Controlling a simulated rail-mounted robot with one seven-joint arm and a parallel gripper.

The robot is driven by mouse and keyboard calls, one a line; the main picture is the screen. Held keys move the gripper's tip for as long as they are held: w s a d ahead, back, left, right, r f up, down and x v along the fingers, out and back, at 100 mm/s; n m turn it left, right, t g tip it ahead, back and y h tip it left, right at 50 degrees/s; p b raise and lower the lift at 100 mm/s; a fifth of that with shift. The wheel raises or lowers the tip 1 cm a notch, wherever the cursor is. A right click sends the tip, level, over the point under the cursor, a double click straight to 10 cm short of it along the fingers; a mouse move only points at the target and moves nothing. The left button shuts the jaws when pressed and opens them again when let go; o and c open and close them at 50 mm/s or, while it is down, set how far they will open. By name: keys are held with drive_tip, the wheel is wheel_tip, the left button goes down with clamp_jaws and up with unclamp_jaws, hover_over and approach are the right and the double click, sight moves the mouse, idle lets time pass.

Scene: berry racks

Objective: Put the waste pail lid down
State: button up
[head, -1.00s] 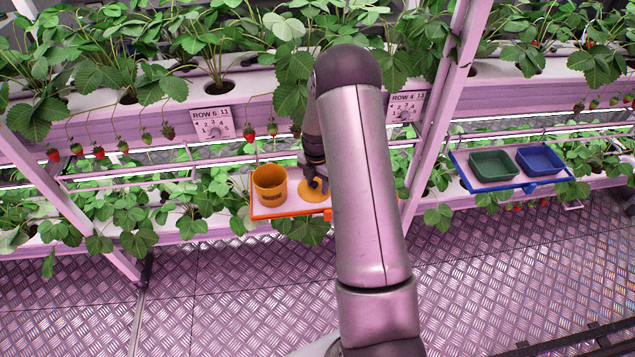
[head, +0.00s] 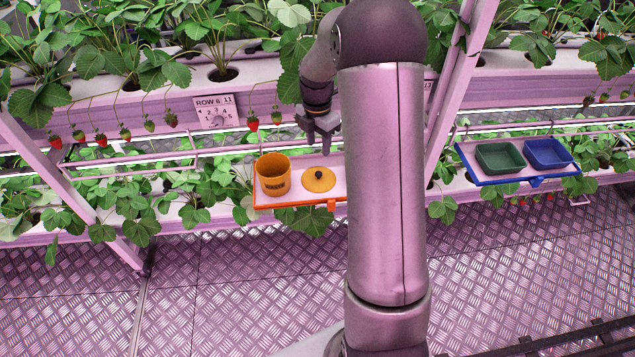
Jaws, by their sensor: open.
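The orange waste pail lid (head: 318,182), round with a dark knob, lies flat on the orange-edged tray (head: 290,203). The orange waste pail (head: 273,178) stands upright and uncovered on the same tray, just left of the lid. My gripper (head: 320,145) is open and empty, above and behind the lid and apart from it, pointing down.
My arm hides the tray's right end. A blue-edged tray (head: 530,181) at the right holds a green bin (head: 498,158) and a blue bin (head: 548,153). Strawberries hang from the upper row (head: 150,105) behind. A slanted post (head: 447,110) stands right of my arm.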

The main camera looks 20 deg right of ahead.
drive_tip(key=s+a+r+m, duration=0.5)
drive_tip(key=s+m, duration=0.1)
drive_tip(key=s, duration=0.1)
drive_tip(key=s+a+r+m, duration=0.4)
drive_tip(key=s+a+m, duration=0.1)
drive_tip(key=s, duration=0.3)
drive_tip(key=s+a+m, duration=0.2)
drive_tip(key=s+m, duration=0.3)
drive_tip(key=s, duration=0.2)
drive_tip(key=s+a+m+t, duration=0.1)
drive_tip(key=s+a+m, duration=0.1)
drive_tip(key=s+m, duration=0.3)
drive_tip(key=shift+s+a+r+m, duration=0.15)
drive_tip(key=shift+s+a+m, duration=0.25)
drive_tip(key=shift+s, duration=0.5)
